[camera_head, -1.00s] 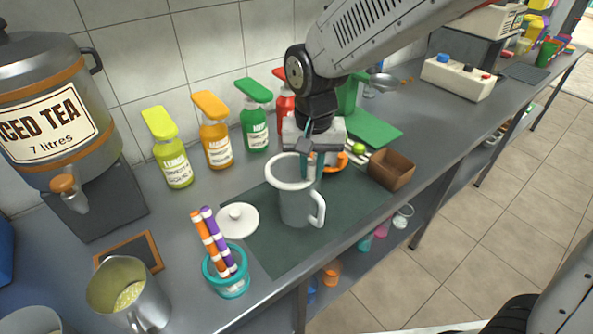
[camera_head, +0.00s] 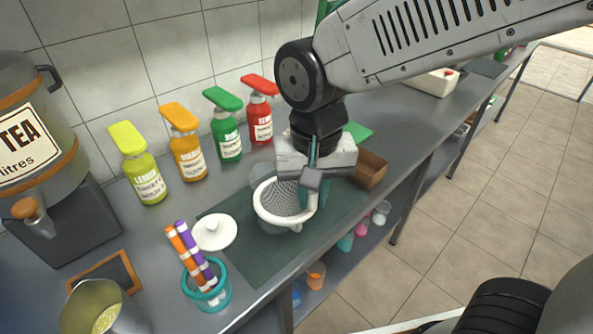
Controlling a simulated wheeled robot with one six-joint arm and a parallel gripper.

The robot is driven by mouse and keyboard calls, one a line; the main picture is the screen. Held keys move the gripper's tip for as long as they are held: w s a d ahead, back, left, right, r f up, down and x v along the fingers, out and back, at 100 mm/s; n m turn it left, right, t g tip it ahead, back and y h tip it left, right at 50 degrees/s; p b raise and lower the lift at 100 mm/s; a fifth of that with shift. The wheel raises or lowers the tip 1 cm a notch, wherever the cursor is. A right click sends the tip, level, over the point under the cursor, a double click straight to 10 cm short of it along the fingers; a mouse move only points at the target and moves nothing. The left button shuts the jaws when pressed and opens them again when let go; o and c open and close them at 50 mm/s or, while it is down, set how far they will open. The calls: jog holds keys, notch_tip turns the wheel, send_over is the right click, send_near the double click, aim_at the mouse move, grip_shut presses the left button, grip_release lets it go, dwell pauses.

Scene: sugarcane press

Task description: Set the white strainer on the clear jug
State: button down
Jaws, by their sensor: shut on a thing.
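The white strainer (camera_head: 262,212) has a thick white rim and a grey mesh basket and is seen from above near the middle of the view. My gripper (camera_head: 313,196) is shut on its right side, with teal fingers there; the exact grip is partly hidden. A faint transparent rounded shape (camera_head: 262,176), which looks like the clear jug, shows just behind and left of the strainer's rim. Most of it is hidden by the strainer and gripper. I cannot tell whether the strainer touches it.
A dark green mat (camera_head: 250,262) lies below. A white lid (camera_head: 214,232) and a teal cup of striped sticks (camera_head: 207,291) are to the left. Several pump bottles (camera_head: 187,155) line the wall. A brown box (camera_head: 370,168) stands right of my gripper. The counter's front edge is close.

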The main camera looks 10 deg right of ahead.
jog(key=w+a+r, duration=0.2)
jog(key=w+r, duration=0.2)
jog(key=w, duration=0.7)
jog(key=shift+d+f, duration=0.15)
jog(key=shift+f, duration=1.9)
jog(key=shift+d+f, duration=0.1)
jog(key=shift+f, duration=1.95)
jog(key=shift+s+f, duration=0.1)
jog(key=shift+f, duration=0.05)
jog(key=c, duration=1.3)
grip_release()
jog(key=shift+o, duration=0.2)
jog(key=o, duration=0.5)
